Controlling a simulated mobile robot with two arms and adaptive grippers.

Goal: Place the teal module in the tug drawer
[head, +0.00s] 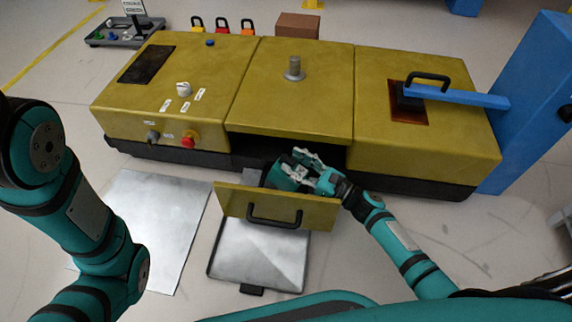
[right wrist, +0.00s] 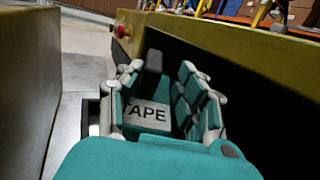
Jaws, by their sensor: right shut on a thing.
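The tug drawer (head: 325,215), with its yellow front and black handle, stands pulled out from the middle of the yellow console. My right gripper (head: 303,165) is over the opening behind the drawer front. It is shut on the teal module (head: 283,178), which is partly hidden by the fingers. In the right wrist view the teal module (right wrist: 160,100) sits between the fingers with a white label reading TAPE. Whether it touches the drawer floor I cannot tell. My left arm shows at the left of the head view, but its gripper is out of frame.
The yellow console (head: 300,110) has knobs and a red button on its left part. A blue arm (head: 455,96) reaches over its right part. A metal plate (head: 160,225) and a grey tray (head: 258,255) lie on the floor in front.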

